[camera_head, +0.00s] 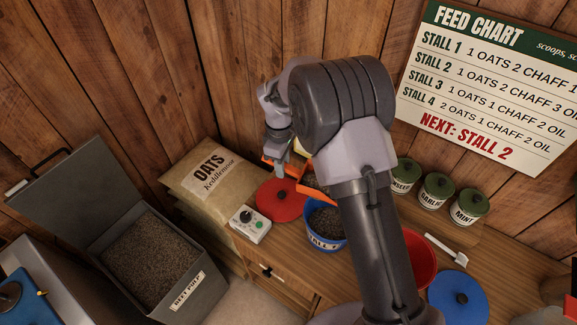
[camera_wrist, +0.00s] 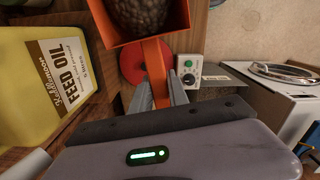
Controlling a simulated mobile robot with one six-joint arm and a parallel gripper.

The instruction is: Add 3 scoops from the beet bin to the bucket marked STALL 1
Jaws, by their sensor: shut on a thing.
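My gripper (camera_head: 284,158) is shut on the handle of an orange scoop (camera_wrist: 157,60), which also shows in the head view (camera_head: 318,195). In the wrist view, the scoop's bowl holds dark brown feed. In the head view, the bowl is partly hidden by my arm and appears above or just behind the blue bucket (camera_head: 311,238). The bucket's label starts with STALL; its number is too small to read surely. Dark feed shows inside it. The open grey bin marked BEET PULP (camera_head: 187,291) stands at lower left, full of brown feed.
A red lid (camera_head: 277,205) and a dial box (camera_head: 250,225) lie left of the bucket, by the oats sack (camera_head: 205,178). A red bucket (camera_head: 422,268), partly hidden, and a blue lid (camera_head: 458,298) are at right. A yellow feed oil jug (camera_wrist: 40,85) is close by.

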